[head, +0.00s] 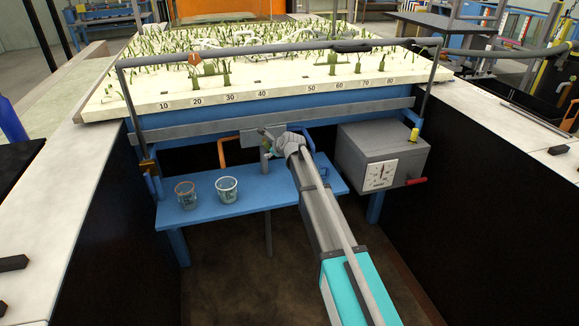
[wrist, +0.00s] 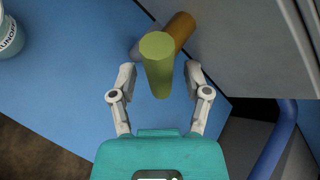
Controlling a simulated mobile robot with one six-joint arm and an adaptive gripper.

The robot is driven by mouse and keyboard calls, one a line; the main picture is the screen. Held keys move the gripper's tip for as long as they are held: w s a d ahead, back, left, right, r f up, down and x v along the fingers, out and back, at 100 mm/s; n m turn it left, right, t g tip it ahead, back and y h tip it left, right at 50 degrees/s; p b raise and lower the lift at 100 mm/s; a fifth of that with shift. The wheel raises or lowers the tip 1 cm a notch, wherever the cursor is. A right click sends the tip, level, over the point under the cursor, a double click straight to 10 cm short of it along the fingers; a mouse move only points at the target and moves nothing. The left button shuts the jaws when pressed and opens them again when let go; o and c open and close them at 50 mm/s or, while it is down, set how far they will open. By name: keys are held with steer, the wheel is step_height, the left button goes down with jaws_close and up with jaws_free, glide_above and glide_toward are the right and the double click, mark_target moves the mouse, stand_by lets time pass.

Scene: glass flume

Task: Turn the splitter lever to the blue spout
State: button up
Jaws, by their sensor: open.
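A yellow-green cylindrical grip (wrist: 158,68), which looks like the splitter lever's handle, stands between the fingers of my gripper (wrist: 160,74) in the wrist view. The fingers are open, one on each side, with a visible gap to each. A brown-orange cylinder (wrist: 181,29) lies just beyond the grip. A blue curved tube (wrist: 272,145), probably the blue spout, is at the lower right. In the head view my gripper (head: 272,143) is at the splitter below the flume's front edge, and hides most of it. An orange spout (head: 224,148) bends down left of it.
A grey box with a dial (head: 370,145) and red handle (head: 416,181) is close on the right. A grey rail (head: 250,49) crosses above.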

steer(key=shift+f, duration=0.1)
steer(key=shift+a+f+m+y+b, duration=0.25)
steer(key=shift+m+y+b, duration=0.35)
steer(key=shift+y+b, duration=0.25)
steer(key=s+d+m+t+y+b, duration=0.1)
steer(key=s+d+m+y+b, duration=0.6)
steer(key=s+d+b, duration=0.2)
steer(key=s+d+r+n+g+h+p, duration=0.1)
steer(key=s+r+n+g+h+p, duration=0.2)
steer(key=s+n+p, duration=0.6)
steer(key=s+d+r+n+g+h+p, duration=0.2)
steer(key=s+r+n+g+h+p, duration=0.1)
steer(key=s+n+p, duration=0.6)
steer(key=shift+r+n+g+p, duration=0.3)
steer(key=shift+r+p, duration=0.5)
steer(key=shift+p, duration=0.3)
stand_by(1.0)
